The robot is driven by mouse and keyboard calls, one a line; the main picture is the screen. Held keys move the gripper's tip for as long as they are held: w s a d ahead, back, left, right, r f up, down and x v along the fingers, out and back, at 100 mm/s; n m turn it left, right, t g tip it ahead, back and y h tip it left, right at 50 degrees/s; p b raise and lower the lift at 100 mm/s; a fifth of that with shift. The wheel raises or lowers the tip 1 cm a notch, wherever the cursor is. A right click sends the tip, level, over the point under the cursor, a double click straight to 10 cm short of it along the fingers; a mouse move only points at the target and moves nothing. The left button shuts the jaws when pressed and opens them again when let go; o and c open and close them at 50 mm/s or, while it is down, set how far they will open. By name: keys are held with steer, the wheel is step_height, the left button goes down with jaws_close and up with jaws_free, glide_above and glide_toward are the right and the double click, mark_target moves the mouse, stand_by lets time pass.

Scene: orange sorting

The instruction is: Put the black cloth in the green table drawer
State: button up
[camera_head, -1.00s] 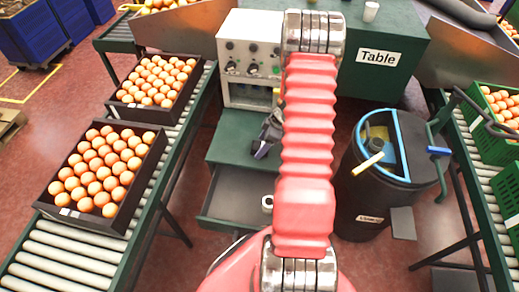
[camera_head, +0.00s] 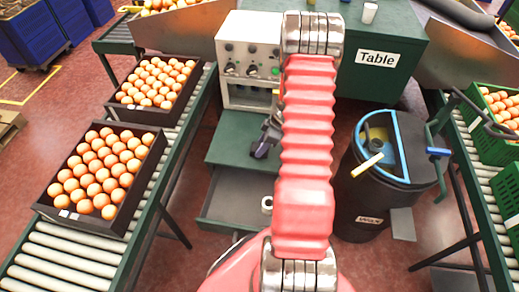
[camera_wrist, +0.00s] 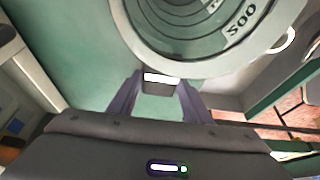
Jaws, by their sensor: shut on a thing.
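My gripper (camera_head: 262,150) is over the green table, just above the open drawer (camera_head: 220,207), partly behind my red arm. In the wrist view its purple-grey fingers (camera_wrist: 160,84) close on a small dark piece with a white face. I cannot tell what the round thing is. The drawer has a grey floor and holds a small white ring (camera_head: 267,204). I cannot make out the black cloth in either view.
A control box (camera_head: 249,62) stands behind the gripper. A black bin (camera_head: 372,200) with a blue rim is right of my arm. Green crates (camera_head: 495,130) are at the right.

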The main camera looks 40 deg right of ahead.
step_height(320, 180, up, 10)
stand_by(0.7)
stand_by(0.4)
steer(key=w+a+r+m+h, duration=0.1)
steer(key=w+a+r+m, duration=0.1)
steer(key=a, duration=0.9)
steer(key=w+a+r+m+h, duration=0.1)
steer(key=w+a+r+m, duration=0.2)
steer(key=a, duration=0.7)
steer(key=w+a+r+m, duration=0.2)
steer(key=w+a+r, duration=0.4)
steer(key=a, duration=0.5)
step_height(320, 180, up, 2)
steer(key=shift+a+m+t+h, duration=0.3)
steer(key=shift+t+h, duration=0.1)
steer(key=shift+w+d, duration=0.1)
